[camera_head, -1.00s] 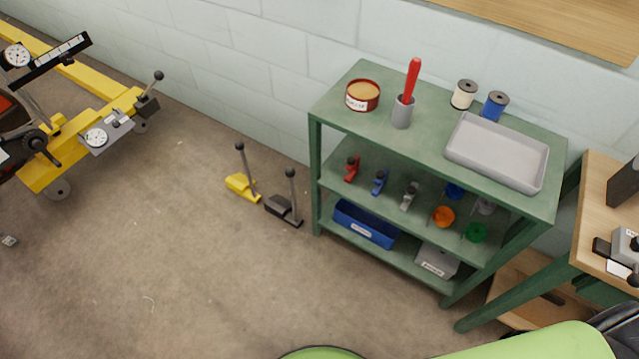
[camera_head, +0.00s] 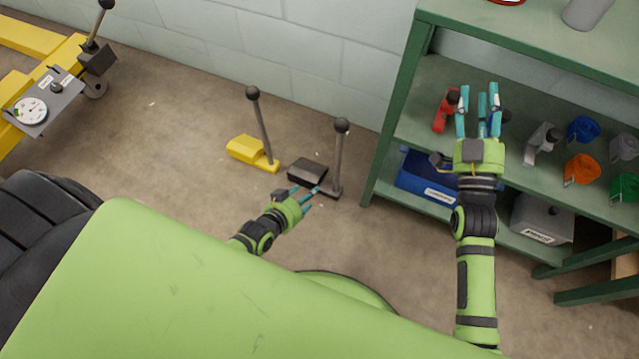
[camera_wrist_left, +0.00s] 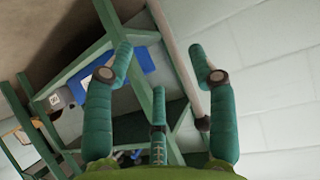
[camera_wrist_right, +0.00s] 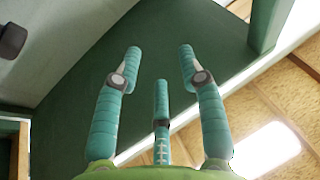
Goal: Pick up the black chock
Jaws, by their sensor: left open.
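The black chock (camera_head: 307,170) stands on the concrete floor, with a grey upright handle (camera_head: 338,160) topped by a dark ball. My left gripper (camera_head: 305,195) is open, at the chock's near side in the head view. Its fingertips overlap the near edge of the chock's base in the picture; I cannot tell whether they touch. The left wrist view shows its fingers spread (camera_wrist_left: 160,62) with nothing gripped. My right gripper (camera_head: 479,98) is open and empty in front of the green shelf; its spread fingers show in the right wrist view (camera_wrist_right: 158,65).
A yellow chock (camera_head: 247,150) with its own handle stands left of the black one. The green shelf (camera_head: 385,150) rises close on the right, with a blue bin (camera_head: 412,178) and a grey box (camera_head: 540,217) low down. The wall is behind.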

